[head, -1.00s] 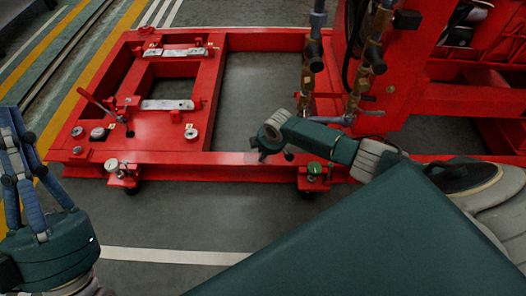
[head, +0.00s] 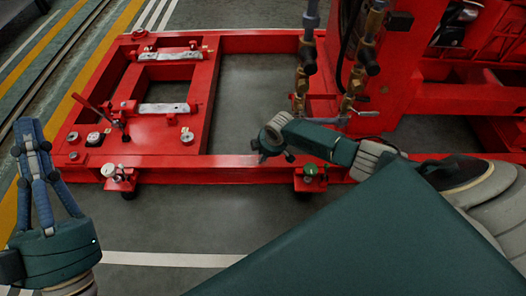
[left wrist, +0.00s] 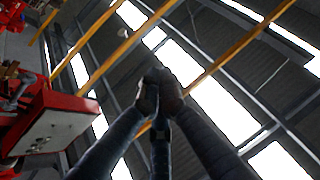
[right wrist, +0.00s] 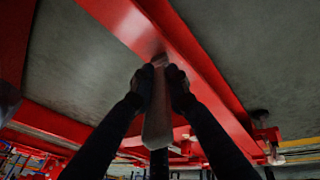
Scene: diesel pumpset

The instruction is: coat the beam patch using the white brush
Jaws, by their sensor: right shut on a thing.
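My right gripper (right wrist: 160,78) is shut on the white brush (right wrist: 157,122), its pale handle running between the fingers in the right wrist view. The far end of the brush is at the red beam (right wrist: 205,75), beside a duller, greyish area (right wrist: 148,38) that may be the beam patch. I cannot tell whether it touches.
The red base frame (head: 210,100) carries metal mounting plates (head: 165,109) and a lever (head: 100,108). Brass valves and pipes (head: 350,90) stand close behind my right wrist. The floor in front is clear.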

